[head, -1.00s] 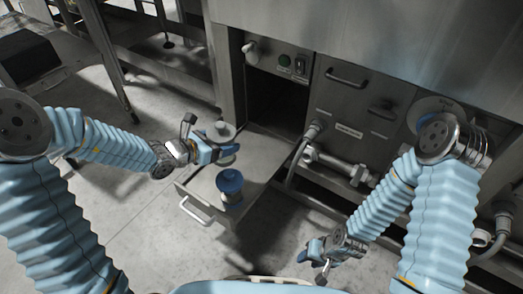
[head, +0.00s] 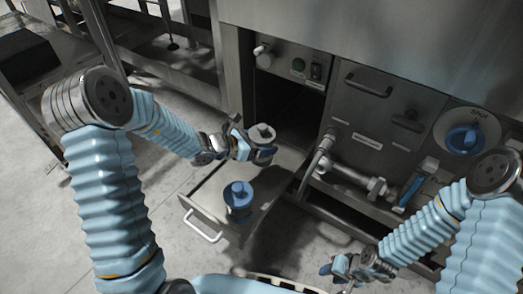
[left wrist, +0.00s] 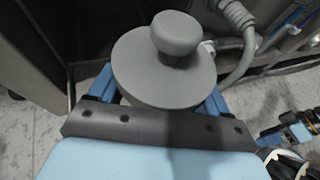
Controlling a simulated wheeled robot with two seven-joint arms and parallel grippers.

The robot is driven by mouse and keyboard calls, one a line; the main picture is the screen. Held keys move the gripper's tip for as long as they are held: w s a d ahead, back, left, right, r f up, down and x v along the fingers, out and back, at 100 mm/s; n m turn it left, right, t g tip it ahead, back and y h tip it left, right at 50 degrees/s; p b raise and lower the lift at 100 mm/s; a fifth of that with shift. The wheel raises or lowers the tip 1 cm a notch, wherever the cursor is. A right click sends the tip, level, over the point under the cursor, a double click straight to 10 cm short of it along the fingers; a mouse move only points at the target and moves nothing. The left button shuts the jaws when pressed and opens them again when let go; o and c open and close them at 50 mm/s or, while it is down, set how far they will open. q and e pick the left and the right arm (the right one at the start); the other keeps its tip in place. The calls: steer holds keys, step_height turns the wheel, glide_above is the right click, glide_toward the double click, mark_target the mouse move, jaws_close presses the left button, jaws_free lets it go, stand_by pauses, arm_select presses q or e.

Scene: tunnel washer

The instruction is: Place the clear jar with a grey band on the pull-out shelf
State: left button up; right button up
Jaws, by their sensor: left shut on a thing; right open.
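My left gripper (head: 245,149) is shut on a jar with a grey knobbed lid (head: 262,134). The jar is over the far part of the pull-out shelf (head: 205,190); I cannot tell whether its base touches the shelf. In the left wrist view the grey lid (left wrist: 165,65) sits between the fingers and hides most of the jar, and its band does not show clearly. My right gripper (head: 345,268) is open and empty, low at the right, away from the shelf.
A jar with a blue lid (head: 238,193) stands on the near part of the shelf. The shelf handle (head: 200,224) is at its front. A dark opening (head: 287,108) lies behind. A hose (head: 318,158) and a pipe (head: 345,175) are to the right.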

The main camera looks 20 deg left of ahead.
arm_select(q)
steer(key=shift+w+a+f, duration=0.15)
steer(key=shift+w+f, duration=0.35)
steer(key=shift+f, duration=0.1)
steer(key=shift+w+a+f, duration=0.15)
steer(key=shift+w+f, duration=0.3)
steer(key=shift+f, duration=0.1)
steer(key=shift+w+a+f+b, duration=0.15)
steer(key=shift+f+b, duration=0.1)
steer(key=shift+f, duration=0.7)
steer(key=shift+w+d+f+b, duration=0.15)
steer(key=shift+f+b, duration=0.1)
steer(key=shift+f, duration=0.7)
steer(key=shift+a, duration=0.1)
steer(key=shift+f, duration=0.1)
steer(key=shift+f, duration=0.15)
steer(key=o, duration=1.1)
steer(key=shift+s+a+r, duration=0.15)
steer(key=shift+r, duration=0.25)
steer(key=p+v, duration=0.1)
steer(key=v, duration=1)
steer(key=shift+s+p, duration=0.2)
steer(key=shift+p, duration=0.15)
steer(key=shift+a+r, duration=0.1)
steer(key=shift+a, duration=0.05)
